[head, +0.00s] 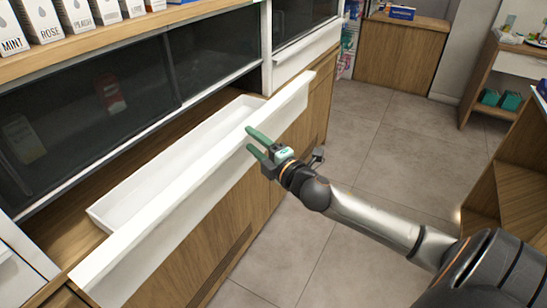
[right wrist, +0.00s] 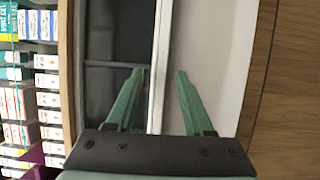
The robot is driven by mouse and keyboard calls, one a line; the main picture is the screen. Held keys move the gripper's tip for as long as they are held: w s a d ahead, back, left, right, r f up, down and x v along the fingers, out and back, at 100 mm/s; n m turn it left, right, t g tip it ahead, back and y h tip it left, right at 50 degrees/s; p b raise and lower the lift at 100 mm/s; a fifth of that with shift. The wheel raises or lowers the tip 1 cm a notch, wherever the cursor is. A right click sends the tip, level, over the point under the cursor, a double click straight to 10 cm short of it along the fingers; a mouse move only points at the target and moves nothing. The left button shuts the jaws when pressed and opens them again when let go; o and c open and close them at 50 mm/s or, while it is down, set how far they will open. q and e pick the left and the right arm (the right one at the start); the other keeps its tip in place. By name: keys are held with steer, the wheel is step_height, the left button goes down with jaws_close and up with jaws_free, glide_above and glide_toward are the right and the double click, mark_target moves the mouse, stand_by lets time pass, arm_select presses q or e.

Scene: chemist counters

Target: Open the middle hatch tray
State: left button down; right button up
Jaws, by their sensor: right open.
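The middle hatch tray (head: 190,196) is a long white drawer with a tall white front panel. It stands out from the wooden counter, and its empty inside shows behind the panel. In the right wrist view the open fingers (right wrist: 158,75) show against a white panel (right wrist: 215,50) and a dark glass strip. My left gripper is not in view.
Dark sliding glass (head: 215,80) stands behind the tray, under a shelf of labelled cartons (head: 80,14). Another white drawer front (head: 305,55) is farther along the counter. Grey tiled floor (head: 370,150) lies open to the right, with a wooden shelf unit (head: 515,185) at the right edge.

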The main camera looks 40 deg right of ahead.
steer(key=s+b, duration=0.1)
steer(key=s, duration=1)
steer(key=shift+w, duration=0.1)
steer(key=s+a+f+m+g+p, duration=0.1)
steer(key=s+a+f+m+g, duration=0.2)
steer(key=f, duration=0.6)
steer(key=s+f+m+g, duration=0.2)
steer(key=f+m, duration=0.3)
steer(key=f, duration=0.4)
steer(key=s+a+f+m+g+y+p, duration=0.1)
steer(key=s+a+f+m+g+y, duration=0.1)
steer(key=s+a+f+m, duration=0.6)
steer(key=s+a+f+g, duration=0.1)
steer(key=a+f, duration=0.3)
steer(key=a, duration=0.2)
steer(key=shift+s+f+g, duration=0.2)
steer(key=shift+s+g, duration=0.2)
